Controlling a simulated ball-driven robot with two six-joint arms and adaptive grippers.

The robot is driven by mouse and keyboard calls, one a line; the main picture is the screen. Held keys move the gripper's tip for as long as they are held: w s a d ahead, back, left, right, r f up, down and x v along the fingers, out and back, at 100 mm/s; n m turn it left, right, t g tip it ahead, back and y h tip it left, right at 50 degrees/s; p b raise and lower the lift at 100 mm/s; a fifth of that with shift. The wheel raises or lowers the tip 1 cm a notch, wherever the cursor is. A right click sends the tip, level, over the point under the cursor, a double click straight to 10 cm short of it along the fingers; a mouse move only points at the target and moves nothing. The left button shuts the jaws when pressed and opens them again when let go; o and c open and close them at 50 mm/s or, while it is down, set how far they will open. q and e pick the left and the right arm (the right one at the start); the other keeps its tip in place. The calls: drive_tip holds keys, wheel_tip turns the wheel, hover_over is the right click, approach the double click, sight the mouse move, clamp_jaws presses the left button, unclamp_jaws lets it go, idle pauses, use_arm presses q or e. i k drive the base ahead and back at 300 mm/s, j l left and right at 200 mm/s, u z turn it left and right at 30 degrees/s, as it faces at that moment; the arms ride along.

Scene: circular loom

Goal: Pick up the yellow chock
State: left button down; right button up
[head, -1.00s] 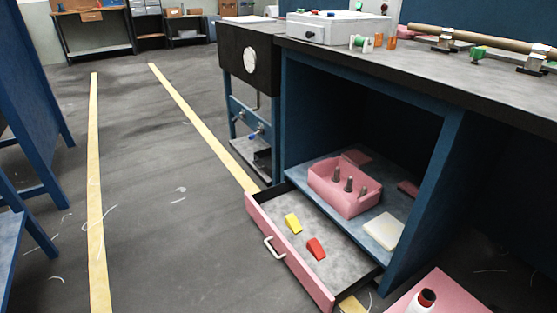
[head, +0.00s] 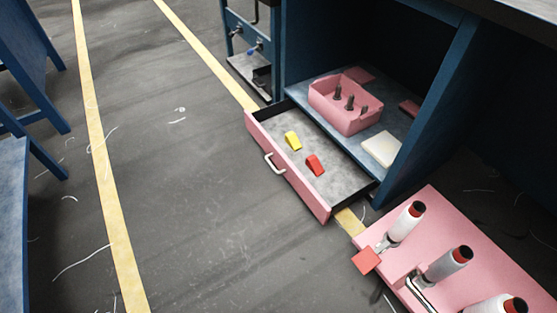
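The yellow chock (head: 292,141) lies in the open pink-fronted drawer (head: 340,179), toward its left end. A red chock (head: 315,165) lies beside it, a little to the right and nearer the drawer front. The two chocks are apart. The drawer is pulled out below the blue cabinet and has a white handle on its front. Neither of my grippers shows in the head view.
A pink bin (head: 345,104) with several dark pegs stands on the cabinet shelf above the drawer, with a cream block (head: 381,149) to its right. A pink rack (head: 455,240) with white bobbins stands at the lower right. Floor left of the drawer is clear.

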sight(291, 138)
drive_tip(key=i+j+z, duration=0.35)
drive_tip(key=i+j, duration=0.45)
drive_tip(key=i, duration=0.15)
